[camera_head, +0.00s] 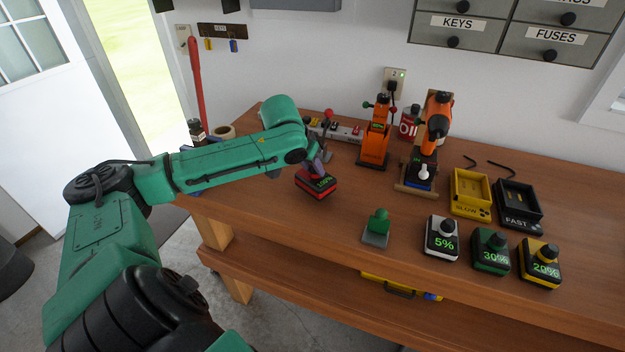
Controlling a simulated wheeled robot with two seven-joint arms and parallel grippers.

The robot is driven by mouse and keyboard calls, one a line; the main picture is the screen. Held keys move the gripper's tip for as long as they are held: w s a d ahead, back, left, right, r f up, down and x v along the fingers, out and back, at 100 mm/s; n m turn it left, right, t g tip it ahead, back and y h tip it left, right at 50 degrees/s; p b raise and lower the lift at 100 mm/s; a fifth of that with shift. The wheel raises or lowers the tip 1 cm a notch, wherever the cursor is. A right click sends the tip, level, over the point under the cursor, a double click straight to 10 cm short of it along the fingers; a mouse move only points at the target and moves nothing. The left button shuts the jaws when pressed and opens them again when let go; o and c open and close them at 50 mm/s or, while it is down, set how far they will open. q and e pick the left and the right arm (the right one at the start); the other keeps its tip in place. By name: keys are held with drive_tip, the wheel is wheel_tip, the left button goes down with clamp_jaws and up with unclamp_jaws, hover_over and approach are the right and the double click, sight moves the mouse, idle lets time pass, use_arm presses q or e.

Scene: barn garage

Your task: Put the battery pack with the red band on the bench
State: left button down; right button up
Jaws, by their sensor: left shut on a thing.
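The battery pack with the red band (316,186) is black and red with a small lit green readout. It is at the left part of the wooden bench (300,228). My left gripper (319,166) is shut on the top of the pack, and its fingers are partly hidden. I cannot tell whether the pack touches the bench top or hangs just above it. My right gripper is not in view.
White 5% (441,241), green 30% (491,254) and yellow 20% (540,265) packs stand along the front. A green-knobbed piece (377,228) is left of them. Yellow SLOW (471,194) and black FAST (517,206) chargers and orange tools (376,140) stand behind.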

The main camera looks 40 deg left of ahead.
sight(312, 179)
use_arm(q)
drive_tip(key=f, duration=0.2)
drive_tip(key=shift+s+d+f, duration=0.1)
drive_tip(key=shift+s+f, duration=0.15)
drive_tip(key=shift+f, duration=0.1)
drive_tip(key=shift+s+f, duration=0.1)
drive_tip(key=shift+f, duration=0.15)
drive_tip(key=c, duration=0.5)
unclamp_jaws()
drive_tip(key=shift+f, duration=0.1)
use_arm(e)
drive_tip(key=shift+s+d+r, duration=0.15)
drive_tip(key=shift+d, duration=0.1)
use_arm(q)
drive_tip(key=shift+s+a+r, duration=0.2)
drive_tip(key=shift+r, duration=0.35)
drive_tip(key=v, duration=1.1)
drive_tip(key=shift+d, duration=0.25)
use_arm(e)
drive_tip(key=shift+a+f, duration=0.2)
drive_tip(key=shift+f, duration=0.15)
